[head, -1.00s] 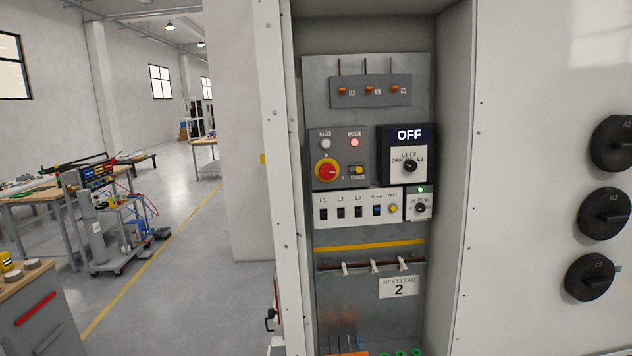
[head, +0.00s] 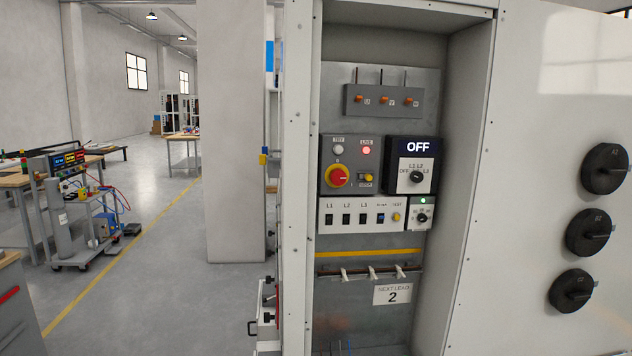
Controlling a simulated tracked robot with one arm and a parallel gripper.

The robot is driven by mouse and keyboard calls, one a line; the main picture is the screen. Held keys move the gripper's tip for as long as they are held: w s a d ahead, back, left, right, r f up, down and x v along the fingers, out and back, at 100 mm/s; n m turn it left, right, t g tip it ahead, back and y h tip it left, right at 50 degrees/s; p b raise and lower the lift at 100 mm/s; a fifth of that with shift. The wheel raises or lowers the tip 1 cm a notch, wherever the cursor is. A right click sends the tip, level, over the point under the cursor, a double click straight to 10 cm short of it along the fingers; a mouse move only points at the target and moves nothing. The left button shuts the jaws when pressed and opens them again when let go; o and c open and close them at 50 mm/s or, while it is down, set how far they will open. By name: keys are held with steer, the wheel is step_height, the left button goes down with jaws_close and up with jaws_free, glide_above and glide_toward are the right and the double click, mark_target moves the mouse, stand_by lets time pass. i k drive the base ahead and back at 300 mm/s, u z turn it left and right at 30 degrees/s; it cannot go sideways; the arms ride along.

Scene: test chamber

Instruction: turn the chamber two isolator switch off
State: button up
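A red rotary switch (head: 338,176) on a yellow plate sits on a grey panel inside an open cabinet bay. It is the likely isolator; which mark its handle points to is too small to tell. Above it a red lamp (head: 366,150) marked LIVE glows, and a pale lamp (head: 338,150) is beside that. A small yellow catch (head: 367,178) sits right of the switch. My gripper is not in view. No label naming chamber two is readable on the isolator.
Right of the switch is a selector knob (head: 417,176) under an OFF display (head: 417,147). Below are a row of black rocker switches (head: 346,219) and a card (head: 392,294) reading NEXT LEAD 2. Black dials (head: 606,168) stud the right wall. Open floor (head: 150,285) lies left.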

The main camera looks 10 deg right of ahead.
mark_target(338, 176)
steer(key=i, duration=1)
